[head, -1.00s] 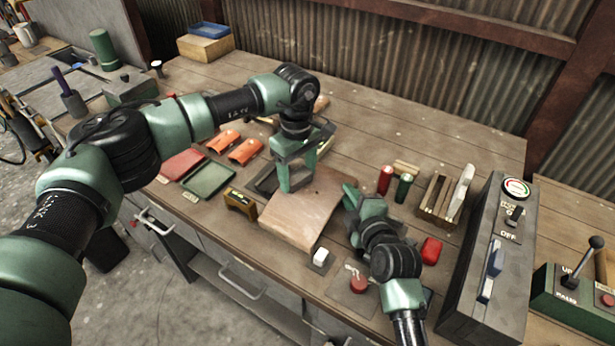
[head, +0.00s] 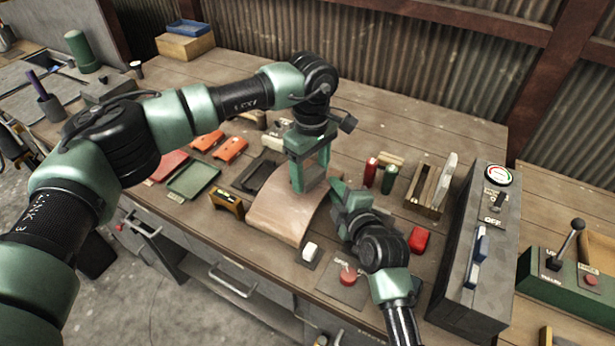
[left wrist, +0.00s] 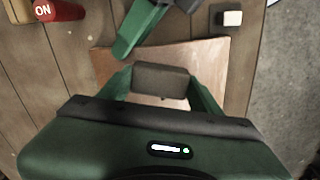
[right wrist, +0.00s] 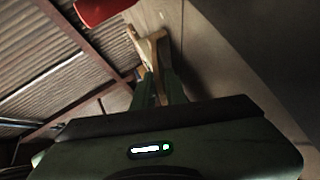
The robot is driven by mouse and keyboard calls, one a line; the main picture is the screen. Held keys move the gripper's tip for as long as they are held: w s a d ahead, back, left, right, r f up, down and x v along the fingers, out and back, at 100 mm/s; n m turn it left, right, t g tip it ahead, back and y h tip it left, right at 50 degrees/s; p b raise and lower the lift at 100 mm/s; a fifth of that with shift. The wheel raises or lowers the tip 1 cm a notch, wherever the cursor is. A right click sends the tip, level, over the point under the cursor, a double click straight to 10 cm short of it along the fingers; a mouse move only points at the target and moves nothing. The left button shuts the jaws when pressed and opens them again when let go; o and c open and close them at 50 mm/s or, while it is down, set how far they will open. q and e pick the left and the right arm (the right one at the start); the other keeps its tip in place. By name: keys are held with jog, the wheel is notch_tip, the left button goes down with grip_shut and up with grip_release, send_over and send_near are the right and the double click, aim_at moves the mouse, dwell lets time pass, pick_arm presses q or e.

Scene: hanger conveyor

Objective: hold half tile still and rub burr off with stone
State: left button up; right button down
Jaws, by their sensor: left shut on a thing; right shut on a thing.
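The half tile (head: 284,208) is a curved tan-brown piece lying on the bench, arching up in the middle. It also shows in the left wrist view (left wrist: 208,66). My left gripper (head: 310,178) points down over the tile's far right part, shut on a grey block-shaped stone (left wrist: 161,79). Whether the stone touches the tile is unclear. My right gripper (head: 340,192) is at the tile's right edge, shut on it. The right wrist view shows the tan edge (right wrist: 148,50) running between its fingers. The burr cannot be made out.
A white cube (head: 310,252) and a red button (head: 347,275) sit in front of the tile. Red (head: 371,171) and green cylinders, a wooden rack (head: 425,192) and a grey control box (head: 470,265) stand right. Green (head: 194,180) and red trays and orange pieces lie left.

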pick_arm(q)
jog(key=shift+r, duration=2.7)
pick_arm(e)
jog(key=c, duration=1.4)
grip_release()
jog(key=shift+o, duration=0.2)
